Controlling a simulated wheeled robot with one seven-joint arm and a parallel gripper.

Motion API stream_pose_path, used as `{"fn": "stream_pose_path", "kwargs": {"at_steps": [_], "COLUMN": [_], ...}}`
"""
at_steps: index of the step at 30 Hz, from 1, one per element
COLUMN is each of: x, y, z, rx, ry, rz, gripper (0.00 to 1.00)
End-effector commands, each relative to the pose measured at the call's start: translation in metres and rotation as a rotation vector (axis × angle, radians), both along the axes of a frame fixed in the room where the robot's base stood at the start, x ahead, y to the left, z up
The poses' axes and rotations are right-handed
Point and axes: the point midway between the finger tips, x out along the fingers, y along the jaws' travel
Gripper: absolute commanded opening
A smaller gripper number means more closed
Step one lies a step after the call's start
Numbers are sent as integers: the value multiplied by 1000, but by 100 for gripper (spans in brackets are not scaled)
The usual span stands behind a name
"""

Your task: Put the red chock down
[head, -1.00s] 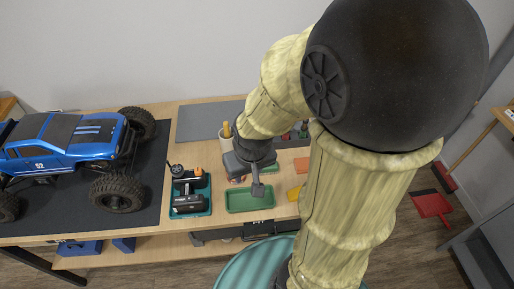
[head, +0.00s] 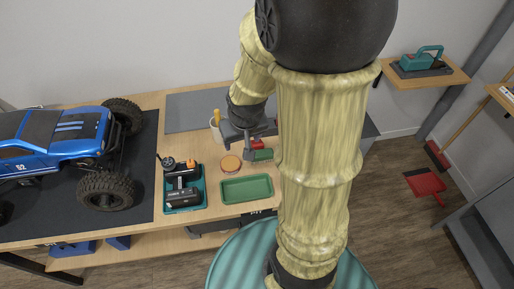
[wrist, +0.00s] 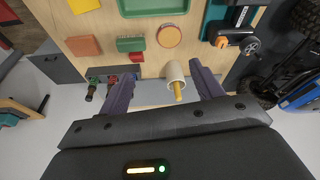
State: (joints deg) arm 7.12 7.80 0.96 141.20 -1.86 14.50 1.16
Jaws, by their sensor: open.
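My gripper (wrist: 161,70) is open, with its two purple-grey fingers spread apart and nothing held between them. In the head view my gripper (head: 248,138) is over the back of the wooden bench, partly hidden by my arm. A small red piece (wrist: 136,57), possibly the red chock, sits beside a green brush-like block (wrist: 130,44). The red piece also shows in the head view (head: 257,143), close to the gripper. An orange-red block (wrist: 84,46) lies farther left in the wrist view; my arm hides it in the head view.
A cream cup (wrist: 175,72) with a yellow handle stands beyond the finger gap. A round orange tin (head: 230,163), a green tray (head: 247,200) and a teal bin (head: 202,207) of tools are nearby. A blue truck (head: 62,140) stands on a dark mat at left.

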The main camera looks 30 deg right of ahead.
Motion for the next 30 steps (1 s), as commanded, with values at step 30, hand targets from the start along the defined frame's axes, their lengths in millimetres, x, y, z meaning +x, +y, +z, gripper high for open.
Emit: {"fn": "stream_pose_path", "kwargs": {"at_steps": [30], "x": [87], "y": [-96], "z": [-113], "rx": [-10], "ry": [-101], "rz": [-179], "gripper": [65]}}
